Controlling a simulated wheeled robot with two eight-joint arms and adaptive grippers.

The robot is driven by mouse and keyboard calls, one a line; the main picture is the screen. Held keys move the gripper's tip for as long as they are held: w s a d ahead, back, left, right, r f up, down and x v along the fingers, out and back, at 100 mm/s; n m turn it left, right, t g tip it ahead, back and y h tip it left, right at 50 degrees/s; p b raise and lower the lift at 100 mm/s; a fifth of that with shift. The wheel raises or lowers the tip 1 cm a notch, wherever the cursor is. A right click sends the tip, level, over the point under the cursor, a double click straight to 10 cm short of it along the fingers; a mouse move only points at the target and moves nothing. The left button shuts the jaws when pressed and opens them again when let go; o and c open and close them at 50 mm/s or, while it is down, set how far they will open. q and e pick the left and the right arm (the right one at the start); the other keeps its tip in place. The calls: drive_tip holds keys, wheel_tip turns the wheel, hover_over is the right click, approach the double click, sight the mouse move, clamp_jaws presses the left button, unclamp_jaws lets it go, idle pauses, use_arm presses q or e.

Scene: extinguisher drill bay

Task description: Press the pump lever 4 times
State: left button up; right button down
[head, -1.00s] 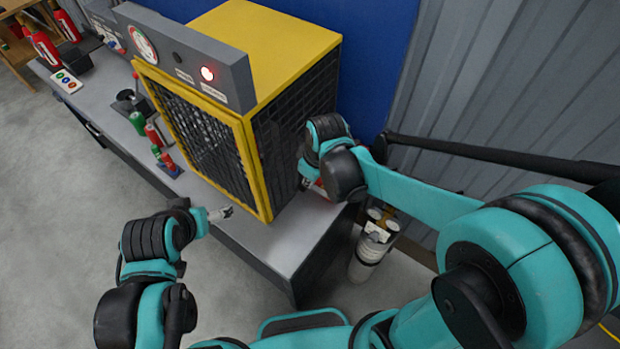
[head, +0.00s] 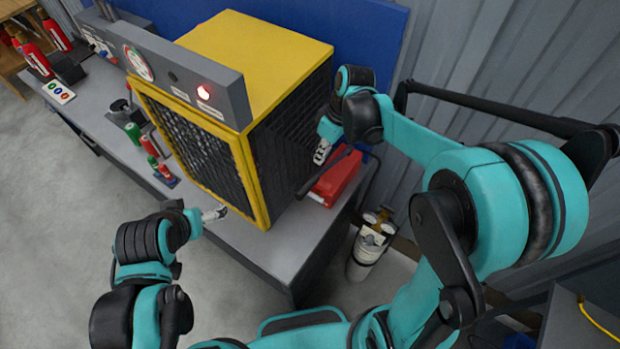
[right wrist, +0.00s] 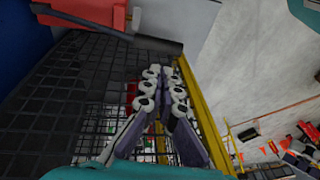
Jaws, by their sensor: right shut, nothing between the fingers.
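The red pump (head: 338,180) sits on the bench at the right side of the yellow cage, and its black lever (head: 325,173) slants down to the left across it. In the right wrist view the red pump (right wrist: 90,12) is at the top left, with the lever's dark grip (right wrist: 155,44) beyond the fingertips. My right gripper (head: 320,155) is shut and empty, beside the cage's mesh and close to the lever; I cannot tell whether they touch. My left gripper (head: 217,213) hangs by the cage's lower front corner, its finger opening unclear.
The yellow cage (head: 255,55) with black mesh fills the middle of the bench (head: 235,245). A white-grey cylinder (head: 368,250) stands right of the bench.

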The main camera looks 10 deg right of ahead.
sight(308, 185)
drive_tip(key=x, duration=1.2)
